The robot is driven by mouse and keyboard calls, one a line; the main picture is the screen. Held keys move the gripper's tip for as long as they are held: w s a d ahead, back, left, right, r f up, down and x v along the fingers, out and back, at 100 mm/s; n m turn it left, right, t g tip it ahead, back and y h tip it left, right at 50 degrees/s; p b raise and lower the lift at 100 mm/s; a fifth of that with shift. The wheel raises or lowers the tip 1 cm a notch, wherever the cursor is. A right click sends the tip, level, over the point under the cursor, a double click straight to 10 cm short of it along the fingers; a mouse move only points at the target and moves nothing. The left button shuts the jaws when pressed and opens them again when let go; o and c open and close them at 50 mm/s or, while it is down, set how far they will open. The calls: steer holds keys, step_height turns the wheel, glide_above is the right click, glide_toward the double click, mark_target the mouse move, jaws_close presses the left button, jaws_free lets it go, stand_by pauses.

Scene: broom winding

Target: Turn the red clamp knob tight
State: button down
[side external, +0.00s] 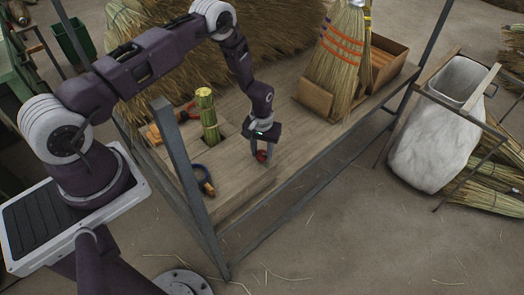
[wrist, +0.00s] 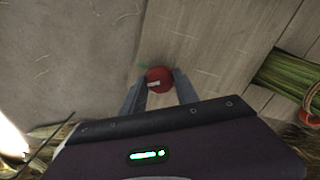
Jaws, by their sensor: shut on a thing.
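The red clamp knob (wrist: 160,78) is a small round red piece with a pale mark on it. In the wrist view it sits between the two fingertips of my gripper (wrist: 158,92), which are shut on it. In the side external view the knob (side external: 262,156) shows just below my gripper (side external: 259,150), over the wooden bench top near its front edge. My gripper points downward there. The clamp body under the knob is hard to make out.
A bound green straw bundle (side external: 208,115) stands upright in the bench (side external: 300,135) left of my gripper. Brooms (side external: 338,62) lean at the back right by a wooden box (side external: 385,64). A metal post (side external: 180,165) rises at the bench's left corner.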

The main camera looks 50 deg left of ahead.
mark_target(262, 154)
steer(key=m, duration=0.4)
steer(key=shift+m, duration=2.1)
steer(key=c, duration=0.9)
jaws_free()
step_height(262, 154, up, 7)
steer(key=shift+r, duration=0.1)
